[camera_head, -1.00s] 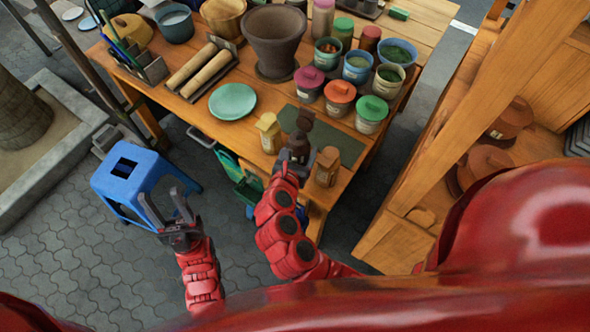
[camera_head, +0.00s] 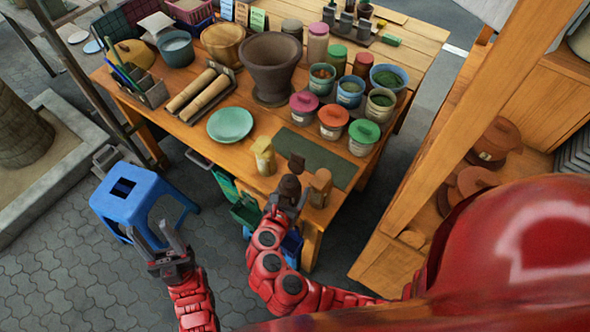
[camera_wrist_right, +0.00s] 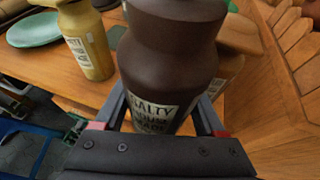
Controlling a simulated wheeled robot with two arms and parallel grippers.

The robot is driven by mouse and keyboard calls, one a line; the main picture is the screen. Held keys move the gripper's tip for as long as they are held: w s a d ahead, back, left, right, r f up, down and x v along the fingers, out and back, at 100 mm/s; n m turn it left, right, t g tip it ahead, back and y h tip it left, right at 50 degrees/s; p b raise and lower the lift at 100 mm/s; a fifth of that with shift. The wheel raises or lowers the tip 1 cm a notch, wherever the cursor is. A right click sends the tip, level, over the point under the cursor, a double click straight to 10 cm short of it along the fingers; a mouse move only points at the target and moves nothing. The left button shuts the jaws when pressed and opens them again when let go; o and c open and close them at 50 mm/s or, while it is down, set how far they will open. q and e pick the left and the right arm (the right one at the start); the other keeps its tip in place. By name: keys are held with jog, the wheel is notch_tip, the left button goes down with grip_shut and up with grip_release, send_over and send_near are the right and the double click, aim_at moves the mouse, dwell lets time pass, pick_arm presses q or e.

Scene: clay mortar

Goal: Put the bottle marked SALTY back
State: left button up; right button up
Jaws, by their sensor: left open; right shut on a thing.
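The dark brown bottle marked SALTY (camera_head: 290,186) is in my right gripper, near the table's front edge by the dark green mat (camera_head: 330,156). In the right wrist view the bottle (camera_wrist_right: 172,65) stands large between the fingers, its SALTY label facing the camera. My right gripper (camera_wrist_right: 160,125) is shut on its lower body. I cannot tell whether its base touches the table. A yellow bottle (camera_head: 263,157) stands to its left and a lighter brown bottle (camera_head: 320,188) close to its right. My left gripper (camera_head: 165,240) is open and empty, off the table, near the blue stool.
Lidded jars with pink (camera_head: 304,103), red (camera_head: 334,117) and green (camera_head: 364,132) tops stand behind the mat. A green plate (camera_head: 230,124) and large mortar (camera_head: 271,62) are further left. The blue stool (camera_head: 130,195) stands on the floor. A wooden shelf post (camera_head: 465,130) rises at right.

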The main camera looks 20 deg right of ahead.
jog(key=w+d, duration=0.1)
jog(key=w, duration=0.1)
jog(key=w+d+p, duration=0.1)
jog(key=w, duration=0.2)
jog(key=w+d, duration=0.1)
jog(key=w, duration=0.1)
jog(key=shift+w+f+p, duration=0.15)
jog(key=shift+p, duration=0.25)
jog(key=shift+w+d+f, duration=0.15)
jog(key=shift+w+d, duration=0.05)
jog(key=shift+w, duration=0.3)
jog(key=shift+w+f, duration=0.2)
jog(key=shift+f, duration=0.05)
jog(key=shift+f+p, duration=0.35)
jog(key=shift+f, duration=1.2)
jog(key=shift+f, duration=0.15)
jog(key=o, duration=1.4)
jog(key=shift+o, duration=0.2)
